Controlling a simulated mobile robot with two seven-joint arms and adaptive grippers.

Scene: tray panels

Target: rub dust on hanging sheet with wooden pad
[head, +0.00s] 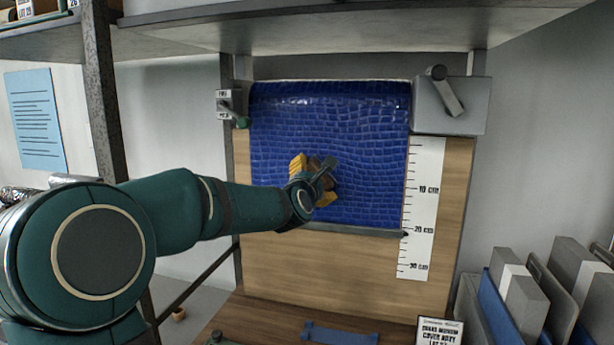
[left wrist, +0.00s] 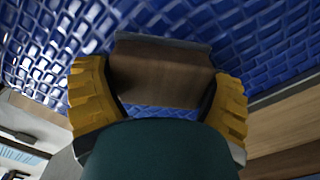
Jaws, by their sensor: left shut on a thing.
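The hanging sheet (head: 330,120) is glossy blue with a tile-like pattern and hangs in front of a wooden board. A grey bar (head: 350,229) runs along its bottom edge. My left gripper (head: 316,182) has yellow fingers and is in front of the lower middle of the sheet. In the left wrist view the yellow fingers (left wrist: 160,95) are shut on the brown wooden pad (left wrist: 158,72), which has a grey far edge close to the sheet. I cannot tell whether it touches. My arm hides part of the sheet. I cannot make out dust. My right gripper is out of view.
A ruler strip (head: 421,205) runs down the board right of the sheet. A grey box with a lever (head: 455,108) is at the upper right, and a small bracket (head: 230,105) at the upper left. A shelf (head: 330,28) overhangs. Upright panels (head: 525,300) stand at lower right.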

